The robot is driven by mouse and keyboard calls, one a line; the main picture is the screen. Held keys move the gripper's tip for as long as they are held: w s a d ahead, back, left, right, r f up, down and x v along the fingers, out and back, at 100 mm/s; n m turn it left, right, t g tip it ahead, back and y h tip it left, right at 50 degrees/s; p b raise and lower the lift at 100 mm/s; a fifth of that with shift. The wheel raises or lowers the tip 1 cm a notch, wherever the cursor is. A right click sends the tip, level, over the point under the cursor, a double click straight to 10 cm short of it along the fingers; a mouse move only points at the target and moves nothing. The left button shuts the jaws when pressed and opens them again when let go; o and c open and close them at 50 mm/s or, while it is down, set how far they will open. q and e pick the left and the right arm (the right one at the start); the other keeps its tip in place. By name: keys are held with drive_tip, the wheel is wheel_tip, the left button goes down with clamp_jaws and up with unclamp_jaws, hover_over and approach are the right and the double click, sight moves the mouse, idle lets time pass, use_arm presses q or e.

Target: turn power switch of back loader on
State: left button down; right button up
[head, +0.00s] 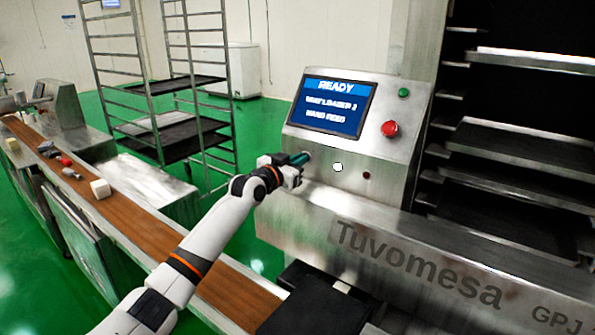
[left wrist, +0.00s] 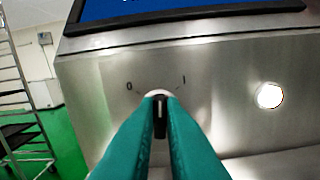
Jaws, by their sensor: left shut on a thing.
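The back loader's sloped steel panel (head: 375,149) stands at the centre right of the head view, with a lit blue screen (head: 333,105) reading READY. My left gripper (head: 302,158) reaches the panel below the screen. In the left wrist view its teal fingers (left wrist: 160,100) are shut on the black power switch (left wrist: 160,118). The switch lies between the marks 0 on the left and I on the right. Its handle looks roughly upright between them; the fingers partly cover it. In the head view the switch is hidden by the gripper. My right gripper is not in view.
A red button (head: 389,129), a green button (head: 404,93) and a white round light (head: 338,167) are on the panel. Tray shelves (head: 520,145) stand at the right. A brown conveyor (head: 130,222) runs along the left, with a wheeled rack (head: 165,90) behind it.

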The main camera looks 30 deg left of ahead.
use_arm(q)
drive_tip(key=shift+f+m+b, duration=0.1)
drive_tip(key=shift+m+b, duration=0.25)
drive_tip(key=shift+m, duration=0.55)
drive_tip(key=shift+d+m, duration=0.1)
drive_tip(key=shift+m, duration=0.8)
drive_tip(key=shift+m+p, duration=0.5)
drive_tip(key=shift+m, duration=1.4)
drive_tip(key=c, duration=1.5)
unclamp_jaws()
drive_tip(key=shift+d, duration=0.1)
